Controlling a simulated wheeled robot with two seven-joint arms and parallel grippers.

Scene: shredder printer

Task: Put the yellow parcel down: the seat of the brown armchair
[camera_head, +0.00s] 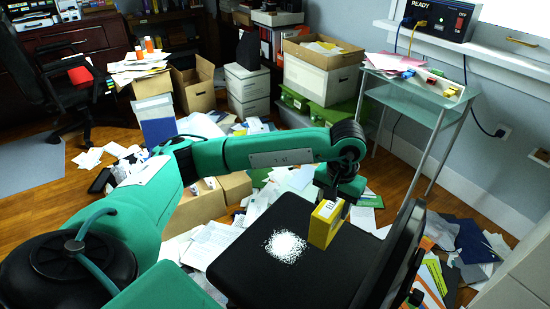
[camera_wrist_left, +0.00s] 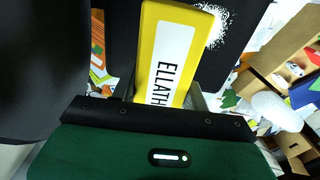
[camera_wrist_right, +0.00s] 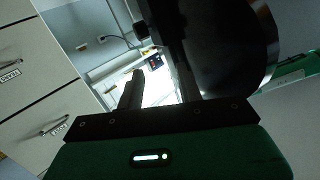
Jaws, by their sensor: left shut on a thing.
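The yellow parcel (camera_head: 325,224) is a box with a white label; it stands upright at the right part of a dark chair seat (camera_head: 255,265). Its lower edge looks at or just above the seat; I cannot tell if it touches. My left gripper (camera_head: 338,196) is shut on the parcel's upper end from above. The left wrist view shows the parcel (camera_wrist_left: 172,50) between the fingers, its label partly readable. The seat looks black rather than brown. My right gripper (camera_wrist_right: 158,88) is open and empty in the right wrist view, away from the chair.
A white powdery patch (camera_head: 286,246) lies on the seat just left of the parcel. The dark chair back (camera_head: 395,250) rises close on the right. Papers and boxes litter the floor around. A glass side table (camera_head: 415,95) stands behind right. The seat's front left is bare.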

